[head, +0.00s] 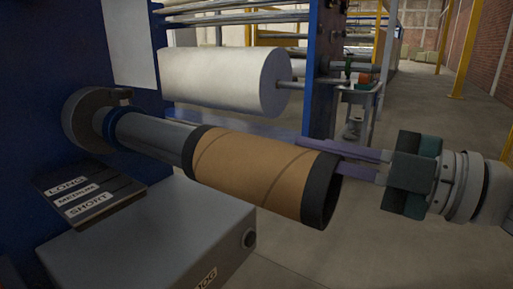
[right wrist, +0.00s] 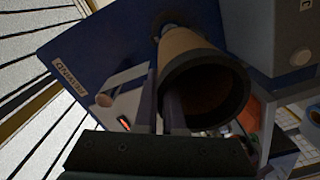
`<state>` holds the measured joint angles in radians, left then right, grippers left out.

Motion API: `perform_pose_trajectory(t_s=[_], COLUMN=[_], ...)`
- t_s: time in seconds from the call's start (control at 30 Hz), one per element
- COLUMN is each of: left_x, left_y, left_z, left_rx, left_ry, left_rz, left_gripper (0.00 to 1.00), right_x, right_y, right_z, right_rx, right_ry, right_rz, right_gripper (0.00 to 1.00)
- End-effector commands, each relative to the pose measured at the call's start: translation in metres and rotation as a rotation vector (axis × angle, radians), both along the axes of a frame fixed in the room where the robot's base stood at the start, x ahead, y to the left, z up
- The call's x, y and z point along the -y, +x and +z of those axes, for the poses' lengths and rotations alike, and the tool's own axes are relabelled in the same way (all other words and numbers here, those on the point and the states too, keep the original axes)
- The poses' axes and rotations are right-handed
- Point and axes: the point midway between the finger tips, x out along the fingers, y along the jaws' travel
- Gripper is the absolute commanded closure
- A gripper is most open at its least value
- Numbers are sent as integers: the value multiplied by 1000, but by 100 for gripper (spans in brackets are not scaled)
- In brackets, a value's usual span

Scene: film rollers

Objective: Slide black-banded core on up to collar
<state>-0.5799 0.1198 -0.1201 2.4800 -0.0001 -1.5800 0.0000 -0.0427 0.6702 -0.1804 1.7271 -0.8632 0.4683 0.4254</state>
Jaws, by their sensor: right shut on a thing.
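The black-banded core (head: 250,170) is a brown cardboard tube with a black band at each end. Its far end is around the grey shaft (head: 150,138), and its near end hangs out past the low grey box. A length of bare shaft shows between the core and the blue-ringed collar (head: 108,128) by the blue machine wall. My right gripper (head: 338,158) is shut on the core's near black-banded end, its purple fingers at the rim. In the right wrist view the fingers lie by the left side of the core's open mouth (right wrist: 205,95). My left gripper is not in view.
A grey box (head: 150,245) stands below the shaft, with a plate (head: 88,192) labelled LONG, MEDIUM and SHORT beside it. A white film roll (head: 215,80) hangs behind the core. A blue upright (head: 322,70) stands behind. Open floor lies to the right.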

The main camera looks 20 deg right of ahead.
Motion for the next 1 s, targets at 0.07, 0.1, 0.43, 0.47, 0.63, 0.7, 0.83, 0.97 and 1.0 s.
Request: perform_pose_trajectory(t_s=[0.07,0.1,0.43,0.47,0.63,0.7,0.83,0.97,1.0], left_x=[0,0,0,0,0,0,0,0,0], left_y=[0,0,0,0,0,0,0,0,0], left_z=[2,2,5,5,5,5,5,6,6], left_rx=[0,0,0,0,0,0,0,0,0], left_ry=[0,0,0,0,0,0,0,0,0], left_rz=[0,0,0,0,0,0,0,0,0], left_gripper=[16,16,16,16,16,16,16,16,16], right_x=[-3,-5,-17,-17,-18,-18,-18,-21,-23], right_y=[4,6,20,20,21,21,21,25,26], right_z=[3,2,2,2,1,1,1,2,2], right_rx=[3,3,3,3,2,2,2,3,3], right_ry=[2,1,1,1,0,0,0,1,1], right_rz=[0,1,1,1,0,0,1,1,2], right_gripper=[100,100,100,100,100,100,100,100,100])
